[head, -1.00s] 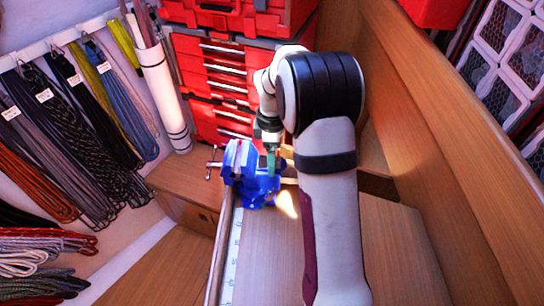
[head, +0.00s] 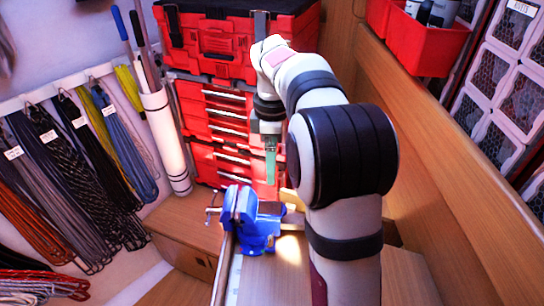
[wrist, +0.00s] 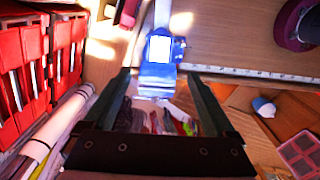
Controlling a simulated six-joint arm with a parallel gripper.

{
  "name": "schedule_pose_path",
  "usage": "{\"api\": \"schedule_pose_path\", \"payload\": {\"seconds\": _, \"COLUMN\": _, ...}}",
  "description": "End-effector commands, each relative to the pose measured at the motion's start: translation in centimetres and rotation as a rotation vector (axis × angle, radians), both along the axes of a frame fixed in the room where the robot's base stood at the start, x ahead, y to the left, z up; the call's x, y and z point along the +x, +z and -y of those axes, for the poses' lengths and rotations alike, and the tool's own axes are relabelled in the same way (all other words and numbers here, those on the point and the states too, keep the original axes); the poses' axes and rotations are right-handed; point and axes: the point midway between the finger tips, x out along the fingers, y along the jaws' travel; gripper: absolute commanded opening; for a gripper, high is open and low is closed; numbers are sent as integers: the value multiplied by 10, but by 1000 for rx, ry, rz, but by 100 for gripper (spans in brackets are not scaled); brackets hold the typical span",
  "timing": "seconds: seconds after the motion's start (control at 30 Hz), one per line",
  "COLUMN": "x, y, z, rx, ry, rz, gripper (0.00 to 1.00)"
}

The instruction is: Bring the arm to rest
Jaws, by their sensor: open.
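My gripper (head: 270,178) hangs fingers-down above the blue vise (head: 257,237), in front of the red drawers, with nothing in it. In the wrist view my gripper (wrist: 160,76) is open, its two dark fingers wide apart. The vise (wrist: 161,50) shows beyond and between the fingertips, apart from them. In the head view my arm rises on the right, bends at the black elbow joint and reaches back to the gripper.
Red drawers (head: 221,115) stand behind the gripper. Coiled lines (head: 75,150) hang on the left wall beside a white tube (head: 165,135). A wooden ledge (head: 430,130) runs along the right, with a red bin (head: 430,45) above. Open air surrounds the gripper.

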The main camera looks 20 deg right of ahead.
Motion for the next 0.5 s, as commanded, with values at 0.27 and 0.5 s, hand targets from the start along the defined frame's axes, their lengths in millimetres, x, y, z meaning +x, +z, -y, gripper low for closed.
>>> {"api": "schedule_pose_path", "payload": {"seconds": 0.27, "x": 0, "y": 10, "z": 0, "rx": 1, "ry": 0, "rz": 0, "gripper": 90}}
{"api": "schedule_pose_path", "payload": {"seconds": 0.5, "x": 0, "y": 9, "z": 0, "rx": 1, "ry": -1, "rz": 0, "gripper": 90}}
